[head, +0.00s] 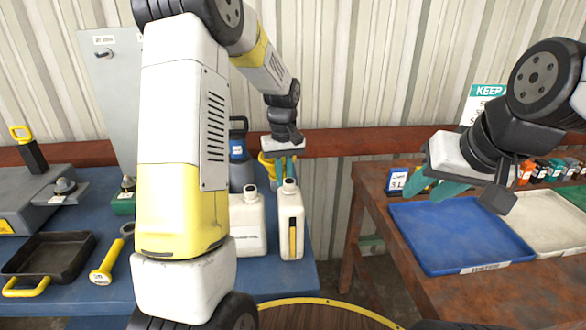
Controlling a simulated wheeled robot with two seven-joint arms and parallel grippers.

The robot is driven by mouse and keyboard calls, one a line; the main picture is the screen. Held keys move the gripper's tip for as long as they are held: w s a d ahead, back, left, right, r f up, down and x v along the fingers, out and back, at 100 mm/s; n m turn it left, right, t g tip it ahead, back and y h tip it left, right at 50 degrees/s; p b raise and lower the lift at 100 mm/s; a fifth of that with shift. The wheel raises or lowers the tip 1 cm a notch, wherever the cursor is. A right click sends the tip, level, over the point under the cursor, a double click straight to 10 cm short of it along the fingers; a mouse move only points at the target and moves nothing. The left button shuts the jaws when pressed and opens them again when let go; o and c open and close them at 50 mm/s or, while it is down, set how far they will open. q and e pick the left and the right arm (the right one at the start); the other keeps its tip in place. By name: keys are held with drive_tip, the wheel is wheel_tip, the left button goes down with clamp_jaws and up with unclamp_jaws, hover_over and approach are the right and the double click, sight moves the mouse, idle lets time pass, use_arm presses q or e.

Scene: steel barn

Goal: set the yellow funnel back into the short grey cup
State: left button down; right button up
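A yellow piece, probably the yellow funnel (267,169), shows at the back of the blue bench, just left of my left gripper's fingers and partly hidden by them. My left gripper (284,170) points down there with its teal fingertips close together, above the white jugs. I cannot tell whether it touches or holds the yellow piece. My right gripper (434,188) is open and empty near the blue tray's back left corner, teal fingers apart.
Two white jugs (291,222) and a dark grey jug (241,160) crowd the blue bench (60,308). A black pan (48,255) and a yellow-handled tool (107,264) lie left. A blue tray (455,234) and small bottles (543,170) occupy the right brown table.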

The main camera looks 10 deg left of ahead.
idle(0.3)
use_arm(q)
drive_tip(key=c, duration=1.4)
unclamp_jaws()
drive_tip(key=shift+r, duration=3.85)
drive_tip(key=shift+r, duration=0.1)
